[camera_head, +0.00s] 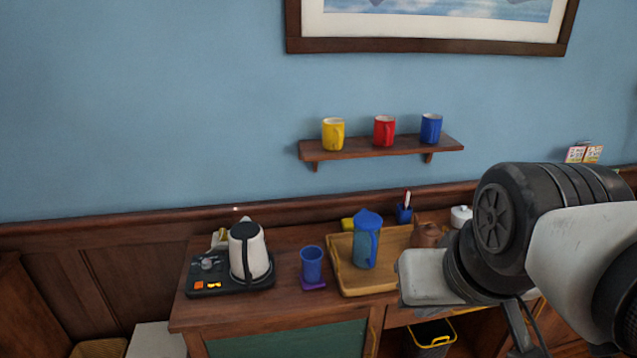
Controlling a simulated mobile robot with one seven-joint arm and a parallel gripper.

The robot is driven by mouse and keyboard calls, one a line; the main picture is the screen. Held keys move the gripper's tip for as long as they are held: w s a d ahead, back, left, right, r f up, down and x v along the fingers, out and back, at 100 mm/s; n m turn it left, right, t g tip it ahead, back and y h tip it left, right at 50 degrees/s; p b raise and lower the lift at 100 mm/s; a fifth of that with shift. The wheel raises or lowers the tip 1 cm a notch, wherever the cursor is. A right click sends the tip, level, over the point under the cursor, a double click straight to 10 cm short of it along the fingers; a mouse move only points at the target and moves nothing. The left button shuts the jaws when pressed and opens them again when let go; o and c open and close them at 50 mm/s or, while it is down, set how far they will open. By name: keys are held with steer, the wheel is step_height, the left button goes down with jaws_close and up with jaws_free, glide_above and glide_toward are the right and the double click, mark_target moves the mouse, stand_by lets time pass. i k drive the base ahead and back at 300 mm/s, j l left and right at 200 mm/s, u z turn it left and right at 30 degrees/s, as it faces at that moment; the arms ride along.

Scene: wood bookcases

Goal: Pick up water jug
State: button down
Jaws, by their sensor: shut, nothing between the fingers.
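The water jug (366,243) is a translucent blue pitcher with a lid and a side handle. It stands upright on a wooden tray (345,277) on the desk. My arm comes in from the right, and its grey and black links are to the right of the jug. My gripper (526,326) shows only in part, as dark finger parts low in the picture below the arm. It is shut and empty, apart from the jug and to its lower right. The fingertips are hard to make out.
A kettle on a dark base (230,283) and a blue cup (312,264) stand left of the tray. A brown teapot (427,236), partly hidden by my arm, and a pen holder (404,214) are right of the jug. A wall shelf (380,149) holds mugs above.

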mark_target(368, 226)
steer(key=i+l+u, duration=0.6)
steer(key=l+u, duration=0.3)
steer(key=i+j, duration=0.05)
steer(key=j, duration=0.05)
